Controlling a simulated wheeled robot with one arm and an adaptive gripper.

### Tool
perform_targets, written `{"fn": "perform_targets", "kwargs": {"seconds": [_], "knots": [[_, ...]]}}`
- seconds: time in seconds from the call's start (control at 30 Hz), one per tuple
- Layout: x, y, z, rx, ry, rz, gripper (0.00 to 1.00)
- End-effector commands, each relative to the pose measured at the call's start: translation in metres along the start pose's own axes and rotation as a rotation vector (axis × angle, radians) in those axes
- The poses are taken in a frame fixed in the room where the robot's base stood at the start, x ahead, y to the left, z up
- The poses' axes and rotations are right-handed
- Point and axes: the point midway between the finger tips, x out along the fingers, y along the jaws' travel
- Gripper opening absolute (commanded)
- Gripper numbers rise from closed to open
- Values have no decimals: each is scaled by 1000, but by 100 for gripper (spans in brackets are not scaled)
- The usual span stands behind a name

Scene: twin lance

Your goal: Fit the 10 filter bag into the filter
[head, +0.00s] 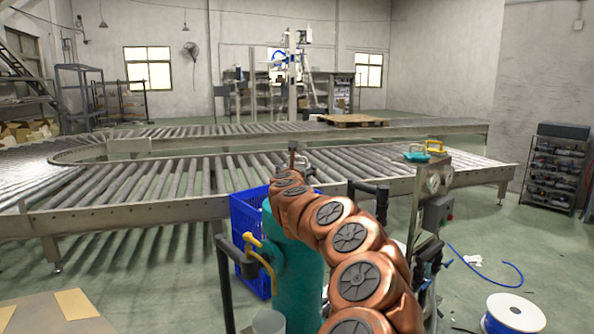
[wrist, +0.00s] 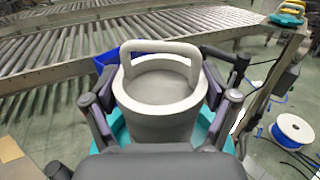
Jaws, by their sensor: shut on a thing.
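The filter bag is a grey-white round cup with a loop handle (wrist: 158,121), upright in the middle of the wrist view. My gripper (wrist: 160,108) is shut on it, with a dark finger on each side of its wall. The filter is a teal upright cylinder (head: 292,272) in the head view, and its teal edge shows around and below the bag in the wrist view (wrist: 217,132). The bag is over the filter's mouth; I cannot tell how far in it sits.
A blue crate (head: 246,218) stands behind the filter. A yellow handle (head: 262,250) and dark posts flank the filter. The roller conveyor (head: 120,190) runs behind.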

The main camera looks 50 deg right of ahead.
Motion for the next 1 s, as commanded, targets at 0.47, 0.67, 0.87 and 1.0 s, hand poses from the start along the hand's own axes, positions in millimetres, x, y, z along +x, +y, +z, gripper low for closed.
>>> {"fn": "perform_targets", "kwargs": {"seconds": [0.47,0.67,0.87,1.0], "knots": [[0,0,17,0,-1,0,26],[0,0,24,0,-1,0,26],[0,0,30,1,-1,0,26],[0,0,34,1,0,0,26]]}}
